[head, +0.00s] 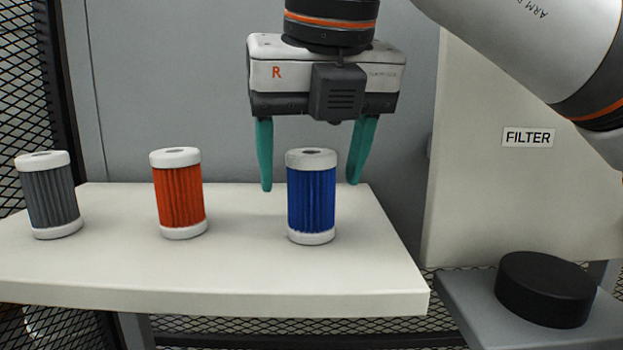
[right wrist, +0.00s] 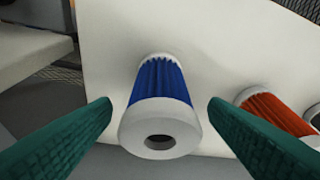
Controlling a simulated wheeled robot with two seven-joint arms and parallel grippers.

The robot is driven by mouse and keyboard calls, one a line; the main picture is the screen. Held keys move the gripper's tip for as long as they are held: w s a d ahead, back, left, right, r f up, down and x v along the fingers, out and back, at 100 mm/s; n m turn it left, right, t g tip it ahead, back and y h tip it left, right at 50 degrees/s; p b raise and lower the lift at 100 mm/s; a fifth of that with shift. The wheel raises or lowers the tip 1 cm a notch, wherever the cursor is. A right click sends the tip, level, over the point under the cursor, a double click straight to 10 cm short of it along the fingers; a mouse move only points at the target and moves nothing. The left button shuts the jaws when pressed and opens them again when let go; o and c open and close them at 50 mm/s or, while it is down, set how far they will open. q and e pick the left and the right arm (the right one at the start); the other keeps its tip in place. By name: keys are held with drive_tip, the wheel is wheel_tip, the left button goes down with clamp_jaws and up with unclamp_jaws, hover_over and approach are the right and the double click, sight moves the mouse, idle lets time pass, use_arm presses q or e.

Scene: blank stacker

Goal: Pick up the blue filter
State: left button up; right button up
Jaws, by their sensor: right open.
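The blue filter (head: 311,198), a pleated cylinder with white end caps, stands upright on the right part of the white shelf (head: 200,275). My right gripper (head: 310,187) points down with its teal fingers spread wide, empty, above and slightly behind the filter in the head view. In the right wrist view the blue filter (right wrist: 160,88) lies between the two open fingers (right wrist: 160,103), with a gap on each side. My left gripper is in neither view.
A red filter (head: 179,195) and a grey filter (head: 50,197) stand to the left on the shelf; the red one also shows in the right wrist view (right wrist: 275,112). A panel labelled FILTER (head: 528,138) and a black round part (head: 545,288) are at the right.

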drive_tip(key=shift+x, duration=0.8)
drive_tip(key=shift+r, duration=0.15)
drive_tip(key=c, duration=1.1)
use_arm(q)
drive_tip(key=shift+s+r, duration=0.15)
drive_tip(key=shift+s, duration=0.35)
use_arm(e)
drive_tip(key=shift+w, duration=0.1)
drive_tip(key=shift+c, duration=0.2)
